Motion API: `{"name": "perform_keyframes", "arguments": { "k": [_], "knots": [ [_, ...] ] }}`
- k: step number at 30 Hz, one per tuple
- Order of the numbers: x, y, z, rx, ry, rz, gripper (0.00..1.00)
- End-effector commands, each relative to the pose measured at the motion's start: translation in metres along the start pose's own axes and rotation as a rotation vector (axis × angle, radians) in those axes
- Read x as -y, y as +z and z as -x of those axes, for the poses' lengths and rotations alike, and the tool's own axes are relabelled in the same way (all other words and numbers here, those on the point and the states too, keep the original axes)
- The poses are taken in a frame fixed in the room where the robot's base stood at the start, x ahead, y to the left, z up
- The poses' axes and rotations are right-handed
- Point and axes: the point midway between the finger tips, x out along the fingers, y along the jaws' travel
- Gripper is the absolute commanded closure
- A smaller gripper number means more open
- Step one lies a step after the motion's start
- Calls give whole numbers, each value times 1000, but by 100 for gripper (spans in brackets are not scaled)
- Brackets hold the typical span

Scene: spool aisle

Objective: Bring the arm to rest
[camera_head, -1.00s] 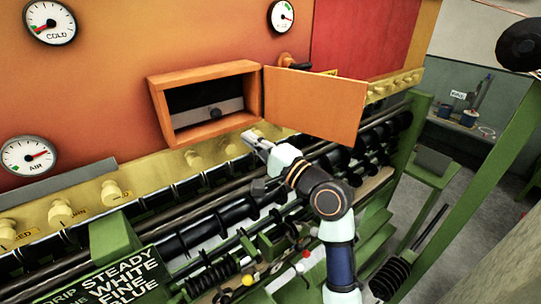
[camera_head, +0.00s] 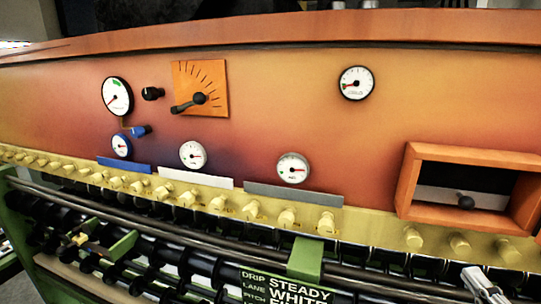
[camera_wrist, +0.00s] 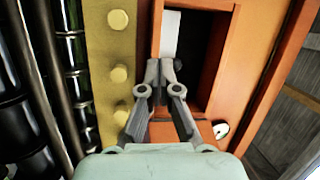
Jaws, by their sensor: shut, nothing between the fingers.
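My gripper (camera_head: 482,284) shows at the lower right edge of the head view, just below the knob rail. It also shows in the wrist view (camera_wrist: 159,72), with its fingers together and nothing between them. It is in front of the orange open box (camera_head: 405,188), whose opening also shows in the wrist view (camera_wrist: 225,62). I cannot tell the exact gap. Most of my arm is outside the head view.
A yellow rail (camera_head: 150,190) with several knobs runs along the orange panel (camera_head: 280,100). Dark rollers (camera_head: 200,270) and a green sign bracket (camera_head: 122,244) lie below. Gauges and a black lever (camera_head: 198,98) are on the panel.

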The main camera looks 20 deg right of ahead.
Motion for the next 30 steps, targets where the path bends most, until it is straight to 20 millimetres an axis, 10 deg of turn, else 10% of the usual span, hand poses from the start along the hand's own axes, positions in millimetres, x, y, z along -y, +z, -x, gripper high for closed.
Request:
{"name": "perform_keyframes", "arguments": {
  "k": [6,13,19,30],
  "knots": [
    [-22,198,-13,271,136,472,100],
    [-34,370,64,581,155,1080,100],
    [-36,419,120,711,115,1384,100],
    [-38,421,124,719,113,1413,100]
  ]
}}
